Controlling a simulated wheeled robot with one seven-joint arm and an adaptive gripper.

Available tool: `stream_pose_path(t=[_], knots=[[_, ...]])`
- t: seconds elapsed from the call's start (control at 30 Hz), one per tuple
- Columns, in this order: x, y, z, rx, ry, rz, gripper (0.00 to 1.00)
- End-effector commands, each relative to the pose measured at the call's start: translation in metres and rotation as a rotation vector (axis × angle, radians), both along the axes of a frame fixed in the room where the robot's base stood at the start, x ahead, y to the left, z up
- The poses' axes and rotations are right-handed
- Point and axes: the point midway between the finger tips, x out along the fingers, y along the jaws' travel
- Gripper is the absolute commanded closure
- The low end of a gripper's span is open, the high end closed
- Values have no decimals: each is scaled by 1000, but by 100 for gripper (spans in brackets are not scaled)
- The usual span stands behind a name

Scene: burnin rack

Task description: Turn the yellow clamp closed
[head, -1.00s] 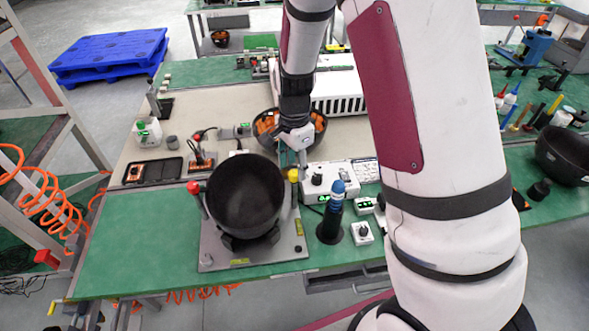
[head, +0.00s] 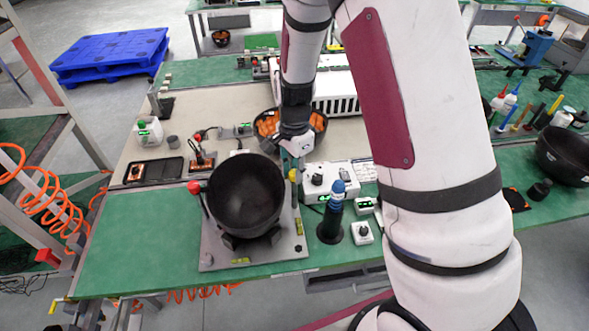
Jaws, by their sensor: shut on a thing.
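The yellow clamp (head: 293,176) stands upright at the right side of the black bowl (head: 246,194), on the grey fixture plate (head: 213,251). My gripper (head: 293,168) reaches down from behind, with its fingers at the clamp's yellow top. It is shut on the yellow clamp, though the fingers are small here and partly hide it. A red-topped clamp (head: 194,188) leans outward at the bowl's left side.
A white control box (head: 320,184) is just behind. The green bench (head: 135,235) is clear at left.

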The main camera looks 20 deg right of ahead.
Motion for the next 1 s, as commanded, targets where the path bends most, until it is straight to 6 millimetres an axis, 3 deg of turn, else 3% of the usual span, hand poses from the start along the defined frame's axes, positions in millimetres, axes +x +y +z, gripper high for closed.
stream_pose_path(t=[0.37, 1.0], knots=[[0, 0, 0, 0, -1, 182, 100], [1, 0, 0, 0, -1, 784, 100]])
